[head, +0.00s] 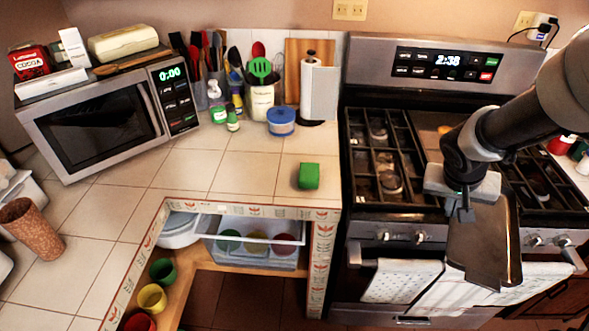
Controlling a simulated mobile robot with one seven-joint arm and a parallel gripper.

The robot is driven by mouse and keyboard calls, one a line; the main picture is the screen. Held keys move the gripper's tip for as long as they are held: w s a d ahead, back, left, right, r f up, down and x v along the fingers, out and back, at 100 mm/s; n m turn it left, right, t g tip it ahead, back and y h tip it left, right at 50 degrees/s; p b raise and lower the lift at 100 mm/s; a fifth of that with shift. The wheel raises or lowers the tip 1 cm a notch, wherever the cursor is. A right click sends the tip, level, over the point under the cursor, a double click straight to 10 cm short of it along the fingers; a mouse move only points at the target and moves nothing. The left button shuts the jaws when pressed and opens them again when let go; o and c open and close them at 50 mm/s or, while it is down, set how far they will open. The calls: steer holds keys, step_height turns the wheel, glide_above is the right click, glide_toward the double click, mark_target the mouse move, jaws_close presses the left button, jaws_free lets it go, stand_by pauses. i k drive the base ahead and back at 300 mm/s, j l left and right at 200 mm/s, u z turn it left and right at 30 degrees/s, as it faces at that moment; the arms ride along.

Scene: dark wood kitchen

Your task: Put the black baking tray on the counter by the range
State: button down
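The black baking tray (484,245) hangs tilted in front of the range (390,225), over the oven handle and towels. My gripper (466,212) is at the tray's upper left edge and appears shut on it; the far finger is partly hidden. The tiled counter (240,172) by the range lies to the left of the tray and gripper.
A green block (309,176) sits on the counter near the range. A blue container (281,122), paper towel roll (319,90), utensil crock (262,102) and microwave (105,118) line the back. Bare tiles lie between the microwave and green block.

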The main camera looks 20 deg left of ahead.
mark_target(227, 162)
steer(key=k+u, duration=0.1)
steer(key=u, duration=0.4)
steer(key=k+j+u, duration=0.1)
steer(key=u, duration=0.35)
steer(key=i+j+u, duration=0.25)
steer(key=i+j, duration=0.55)
steer(key=i, duration=0.1)
